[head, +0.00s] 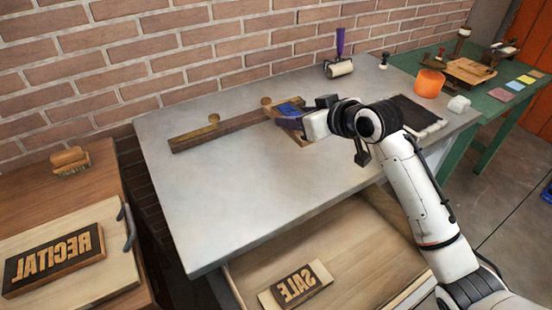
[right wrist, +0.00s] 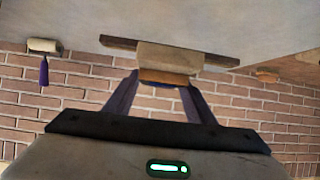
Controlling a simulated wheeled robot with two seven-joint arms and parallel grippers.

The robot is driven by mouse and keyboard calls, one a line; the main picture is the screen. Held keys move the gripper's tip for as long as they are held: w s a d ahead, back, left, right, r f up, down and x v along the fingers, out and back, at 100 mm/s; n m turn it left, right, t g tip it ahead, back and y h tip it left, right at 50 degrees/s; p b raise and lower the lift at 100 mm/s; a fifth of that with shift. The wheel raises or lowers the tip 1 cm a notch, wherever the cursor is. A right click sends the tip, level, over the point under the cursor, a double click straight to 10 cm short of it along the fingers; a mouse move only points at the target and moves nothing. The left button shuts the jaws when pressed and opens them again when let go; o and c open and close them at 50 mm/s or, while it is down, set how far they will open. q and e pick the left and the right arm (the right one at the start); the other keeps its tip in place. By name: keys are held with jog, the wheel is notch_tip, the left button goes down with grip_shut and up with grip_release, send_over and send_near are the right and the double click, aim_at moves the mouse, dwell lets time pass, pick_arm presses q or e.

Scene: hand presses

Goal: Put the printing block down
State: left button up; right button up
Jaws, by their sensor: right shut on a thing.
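My right gripper (head: 284,118) is shut on the printing block (head: 301,138), a tan wooden piece showing some blue on top. The gripper hides much of the block, and I cannot read any lettering on it. The right wrist view shows the gripper's purple fingers (right wrist: 158,98) on either side of the block's brown part (right wrist: 163,77), with a paler part (right wrist: 168,58) beyond. The block is at the right end of a long wooden rail (head: 220,131) on the grey table (head: 235,200). I cannot tell whether it touches the tabletop. My left gripper is not in view.
A purple-handled roller (head: 340,66) stands at the back. A dark slab (head: 413,112) lies right. The open drawer (head: 350,245) holds a SALE block (head: 297,285). A RECITAL block (head: 52,260) and brush (head: 70,160) are left. The table's front left is clear.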

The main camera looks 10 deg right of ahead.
aim_at(294, 159)
notch_tip(294, 159, down, 10)
jog(key=shift+w+f, duration=0.1)
jog(key=shift+w, duration=0.05)
dwell(0.3)
jog(key=shift+f, duration=0.1)
jog(key=o, duration=1.2)
jog(key=v, duration=1.1)
jog(key=shift+s+d+r, duration=0.1)
jog(key=shift+s+r, duration=0.1)
jog(key=shift+s, duration=0.1)
jog(key=shift+s+r, duration=0.1)
jog(key=shift+s, duration=0.05)
